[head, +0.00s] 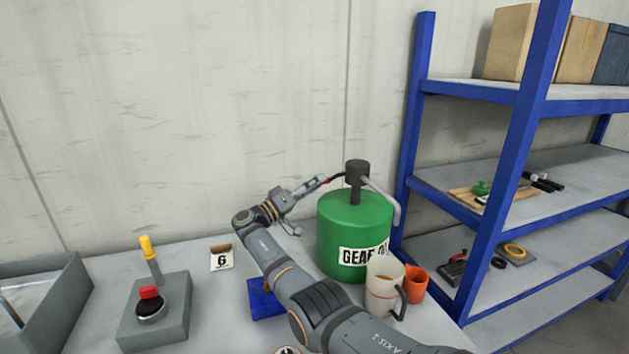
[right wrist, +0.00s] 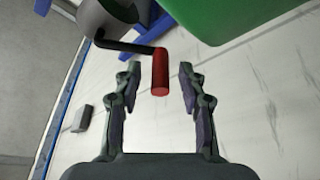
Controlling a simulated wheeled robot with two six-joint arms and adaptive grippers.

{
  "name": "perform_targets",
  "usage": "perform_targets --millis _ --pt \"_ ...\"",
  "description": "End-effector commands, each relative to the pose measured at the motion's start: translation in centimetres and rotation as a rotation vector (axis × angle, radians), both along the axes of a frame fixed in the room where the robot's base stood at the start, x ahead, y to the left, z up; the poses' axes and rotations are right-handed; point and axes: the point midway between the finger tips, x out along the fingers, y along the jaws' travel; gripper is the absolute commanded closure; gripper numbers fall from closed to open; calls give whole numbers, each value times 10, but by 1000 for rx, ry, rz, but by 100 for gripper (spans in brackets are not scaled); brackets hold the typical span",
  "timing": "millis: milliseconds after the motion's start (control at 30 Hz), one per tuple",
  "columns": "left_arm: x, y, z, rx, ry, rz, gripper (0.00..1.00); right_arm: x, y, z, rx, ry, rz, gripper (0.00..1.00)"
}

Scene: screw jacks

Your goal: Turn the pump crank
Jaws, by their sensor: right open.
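A green drum (head: 345,220) with a label starting "GEAR" stands near the wall and carries a dark pump head (head: 356,172). A pale spout (head: 388,199) curves down on its right side. The pump crank (right wrist: 125,45) is a dark bent rod with a red handle (right wrist: 160,75). In the head view the red handle (head: 326,181) shows only as a small spot left of the pump head. My right gripper (head: 308,195) is open beside the crank. In the right wrist view the handle lies between its fingertips, with gaps on both sides. My left gripper is out of view.
A white jug (head: 382,290) and an orange cup (head: 414,284) stand before the drum. A blue-framed shelf (head: 480,205) stands right.

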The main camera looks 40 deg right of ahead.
Motion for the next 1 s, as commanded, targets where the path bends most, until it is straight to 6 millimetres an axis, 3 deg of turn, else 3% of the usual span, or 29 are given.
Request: perform_targets --millis 267,567,867,1000 --pt "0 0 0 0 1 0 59 0 -2 0 1 0 1 60" --pt "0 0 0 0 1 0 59 0 -2 0 1 0 1 100" --pt "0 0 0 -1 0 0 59 0 -1 0 1 1 0 100" --pt "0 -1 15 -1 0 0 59 -2 -1 2 17 51 1 100"
